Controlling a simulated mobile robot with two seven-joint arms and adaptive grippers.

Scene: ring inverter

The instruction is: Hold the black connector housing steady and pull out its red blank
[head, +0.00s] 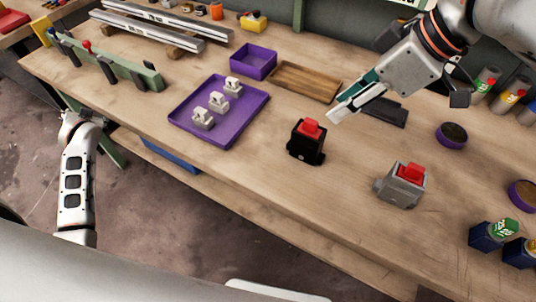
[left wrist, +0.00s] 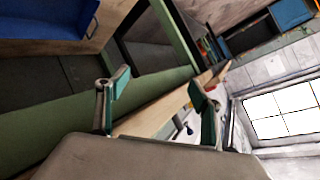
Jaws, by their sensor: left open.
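The black connector housing (head: 305,150) stands upright on the bench near its front edge, with the red blank (head: 311,128) seated in its top. My right gripper (head: 340,112) is above and just right of it in the head view, apart from it, its fingers angled down to the left. They look close together and nothing shows between them, but I cannot tell open from shut. My left gripper (left wrist: 158,100) is open and empty in the left wrist view, its fingers well apart.
A grey housing (head: 400,187) with a red insert stands right of the black one. A purple tray (head: 180,118) with white connectors lies to the left. A purple bin (head: 253,61), a wooden tray (head: 304,79) and a dark flat piece (head: 387,113) lie behind. The front bench strip is clear.

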